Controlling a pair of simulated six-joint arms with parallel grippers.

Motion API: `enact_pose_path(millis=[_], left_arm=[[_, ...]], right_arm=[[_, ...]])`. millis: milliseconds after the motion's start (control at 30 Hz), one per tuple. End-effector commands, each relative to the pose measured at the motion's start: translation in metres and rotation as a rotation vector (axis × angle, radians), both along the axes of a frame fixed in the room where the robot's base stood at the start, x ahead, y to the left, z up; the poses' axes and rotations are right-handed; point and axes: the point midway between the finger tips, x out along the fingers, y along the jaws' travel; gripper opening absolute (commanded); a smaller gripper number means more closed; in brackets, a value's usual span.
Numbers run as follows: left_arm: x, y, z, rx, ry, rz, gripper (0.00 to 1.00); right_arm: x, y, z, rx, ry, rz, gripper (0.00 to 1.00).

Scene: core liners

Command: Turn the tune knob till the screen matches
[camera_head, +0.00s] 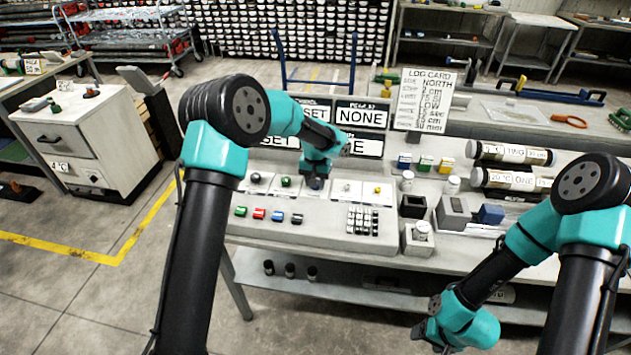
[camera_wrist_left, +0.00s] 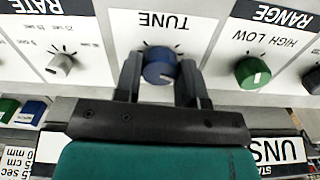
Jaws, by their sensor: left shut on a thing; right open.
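The blue tune knob (camera_wrist_left: 160,66) sits under the upside-down TUNE label in the left wrist view. My left gripper (camera_wrist_left: 160,82) has one finger on each side of it and is shut on it. In the head view my left gripper (camera_head: 315,180) is at the console's knob row and hides the knob. The screen (camera_head: 361,116) behind the console reads NONE at upper right. SET shows in its left panes, and my left arm covers part of it. My right gripper (camera_head: 428,334) is open and empty at the lower right, away from the console.
A green range knob (camera_wrist_left: 252,73) and a pale rate knob (camera_wrist_left: 60,65) flank the tune knob. Coloured switches (camera_head: 259,213) and a keypad (camera_head: 362,220) lie in front on the console. A log card (camera_head: 424,100) stands at right. Labelled core tubes (camera_head: 512,153) lie on the bench.

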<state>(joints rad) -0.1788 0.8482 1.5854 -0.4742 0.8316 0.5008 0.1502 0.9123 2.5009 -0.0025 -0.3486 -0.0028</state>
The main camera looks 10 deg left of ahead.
Motion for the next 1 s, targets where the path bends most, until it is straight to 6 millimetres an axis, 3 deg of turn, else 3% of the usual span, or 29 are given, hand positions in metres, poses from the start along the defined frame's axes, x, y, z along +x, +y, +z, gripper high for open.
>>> enact_pose_path(millis=[267, 300, 567, 833, 1000], left_arm=[[0.0, 0.0, 0.001, 0.0, -0.001, 0.001, 0.13], [0.0, 0.0, 0.001, 0.0, -0.001, 0.0, 0.38], [0.0, 0.0, 0.0, 0.0, -0.001, 0.0, 0.63], [0.0, 0.0, 0.001, 0.0, -0.001, 0.0, 0.63], [0.001, 0.0, 0.012, 0.0, -0.004, 0.0, 0.63]], right_arm=[[0.0, 0.0, 0.0, 0.0, 0.0, 0.0, 0.67], [0.0, 0.0, 0.0, 0.0, 0.0, 0.0, 0.67], [0.0, 0.0, 0.0, 0.0, 0.0, 0.0, 0.67], [0.0, 0.0, 0.0, 0.0, 0.0, 0.0, 0.67], [0.0, 0.0, 0.0, 0.0, 0.0, 0.0, 0.67]])
